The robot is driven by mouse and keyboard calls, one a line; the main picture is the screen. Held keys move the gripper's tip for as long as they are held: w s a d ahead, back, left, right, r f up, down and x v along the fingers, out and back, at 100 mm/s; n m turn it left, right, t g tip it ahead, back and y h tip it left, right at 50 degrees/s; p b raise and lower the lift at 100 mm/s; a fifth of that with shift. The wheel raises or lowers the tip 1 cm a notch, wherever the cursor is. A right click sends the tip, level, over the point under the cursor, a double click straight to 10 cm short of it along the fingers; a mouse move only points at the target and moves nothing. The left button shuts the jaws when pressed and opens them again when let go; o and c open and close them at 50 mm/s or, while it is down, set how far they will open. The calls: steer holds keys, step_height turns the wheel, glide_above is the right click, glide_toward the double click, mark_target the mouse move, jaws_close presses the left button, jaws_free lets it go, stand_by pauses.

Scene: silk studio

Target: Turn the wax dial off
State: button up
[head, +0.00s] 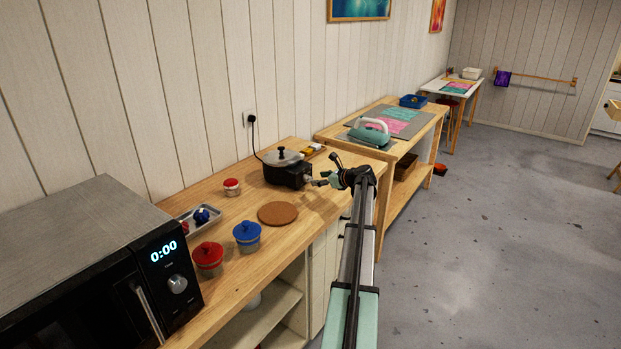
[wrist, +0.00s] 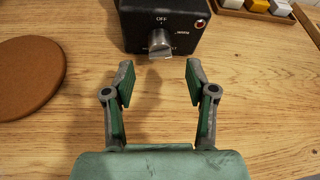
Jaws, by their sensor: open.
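The wax dial (wrist: 160,45) is a small grey metal knob on the front of a black heater box (wrist: 180,22) in the wrist view. The word OFF is printed above it, with other markings too small to read. In the head view the black heater (head: 290,176) stands on the wooden counter with a lidded metal pot (head: 283,158) on top. My gripper (wrist: 158,82) is open and empty, its two green-padded fingers spread on either side of the line to the dial. The fingertips are short of the dial, apart from it. In the head view my gripper (head: 325,181) is at the heater's right side.
A round brown cork mat (wrist: 28,75) lies left of my gripper. A tray of wax blocks (wrist: 262,8) is at the far right. The wood before the dial is clear.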

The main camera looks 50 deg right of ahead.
mark_target(310, 179)
steer(key=p+x, duration=0.1)
steer(key=x, duration=0.5)
steer(key=shift+s, duration=0.1)
jaws_close()
